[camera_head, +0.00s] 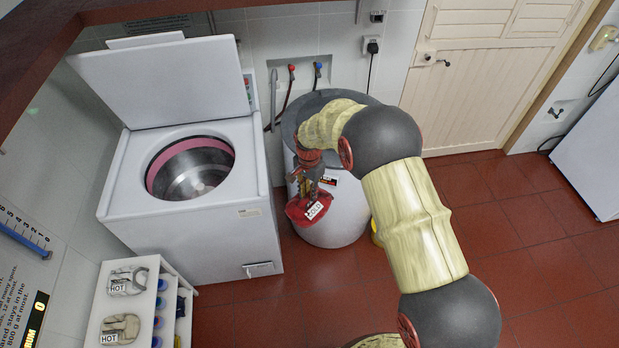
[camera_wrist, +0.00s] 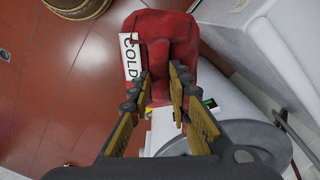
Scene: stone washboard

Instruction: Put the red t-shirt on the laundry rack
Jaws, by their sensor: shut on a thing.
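The red t-shirt (camera_head: 298,212) is a folded bundle with a white tag, which reads COLD in the wrist view (camera_wrist: 176,45). My gripper (camera_head: 312,188) is shut on it and holds it in front of the white drum with the grey top. In the wrist view my gripper's two fingers (camera_wrist: 160,82) pinch the shirt's near edge. No rack is plainly recognisable. A white shelf unit (camera_head: 90,335) at the lower left bears two folded garments; I cannot tell whether it is the laundry rack.
The washing machine (camera_head: 255,235) stands left with its lid up and its tub open. The white drum (camera_head: 345,225) is right of it, close to my arm. Red tiled floor (camera_head: 535,235) is clear at right.

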